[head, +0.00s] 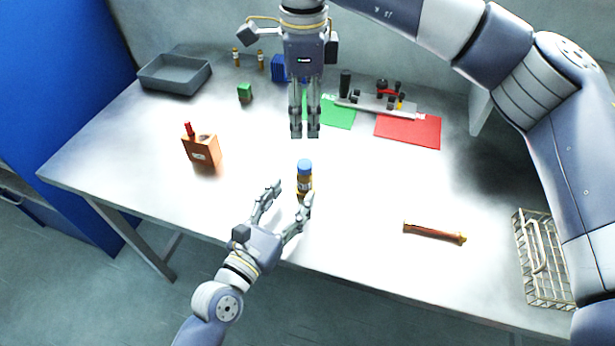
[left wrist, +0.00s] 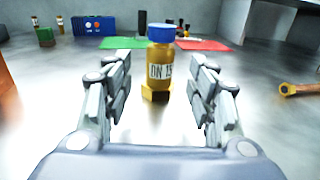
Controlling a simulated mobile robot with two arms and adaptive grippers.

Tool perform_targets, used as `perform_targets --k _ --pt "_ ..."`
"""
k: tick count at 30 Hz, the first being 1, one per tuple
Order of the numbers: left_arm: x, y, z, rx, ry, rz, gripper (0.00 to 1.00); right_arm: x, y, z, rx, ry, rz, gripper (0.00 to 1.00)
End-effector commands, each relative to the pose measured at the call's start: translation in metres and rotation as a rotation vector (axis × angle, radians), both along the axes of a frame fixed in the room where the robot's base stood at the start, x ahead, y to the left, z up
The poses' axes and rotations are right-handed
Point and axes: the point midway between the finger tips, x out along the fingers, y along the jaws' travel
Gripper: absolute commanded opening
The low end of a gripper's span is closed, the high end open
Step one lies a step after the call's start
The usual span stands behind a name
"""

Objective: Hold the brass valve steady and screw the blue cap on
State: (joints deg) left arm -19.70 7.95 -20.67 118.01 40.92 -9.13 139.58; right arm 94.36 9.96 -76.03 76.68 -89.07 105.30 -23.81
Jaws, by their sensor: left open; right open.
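The brass valve (head: 304,186) stands upright on the table with the blue cap (head: 304,166) on its top; how far the cap is threaded cannot be told. In the left wrist view the valve (left wrist: 158,72) shows a white "DN 15" label, with the cap (left wrist: 161,32) above it. My left gripper (head: 293,190) is open, low over the table, with its fingers pointing at the valve from the near side; in the left wrist view (left wrist: 161,70) the valve appears between and beyond the fingertips. My right gripper (head: 304,135) is open, pointing down, above and behind the valve, with nothing between its fingers.
A brown-handled tool (head: 435,233) lies to the right, near a wire basket (head: 541,262). A grey tray (head: 174,75), a green block (head: 245,93) and a red mat (head: 408,132) lie farther back.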

Motion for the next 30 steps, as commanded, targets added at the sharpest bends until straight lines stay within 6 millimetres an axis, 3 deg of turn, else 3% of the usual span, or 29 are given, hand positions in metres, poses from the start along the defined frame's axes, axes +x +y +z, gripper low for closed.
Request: perform_targets --k 3,9,26,30 --pt "-0.018 0.010 -0.001 0.002 0.001 -0.001 0.53 0.000 0.000 0.000 0.000 0.000 0.000 0.49" --pt "-0.033 0.017 0.000 0.000 0.000 0.000 0.53 0.000 0.000 0.000 0.000 0.000 0.000 0.49" --pt "-0.034 0.018 0.001 -0.001 0.000 0.000 0.53 0.000 0.000 0.000 0.000 0.000 0.000 0.49" --pt "-0.034 0.018 0.015 -0.002 -0.001 0.000 0.53 0.000 0.000 0.015 0.000 -0.001 0.000 0.49"
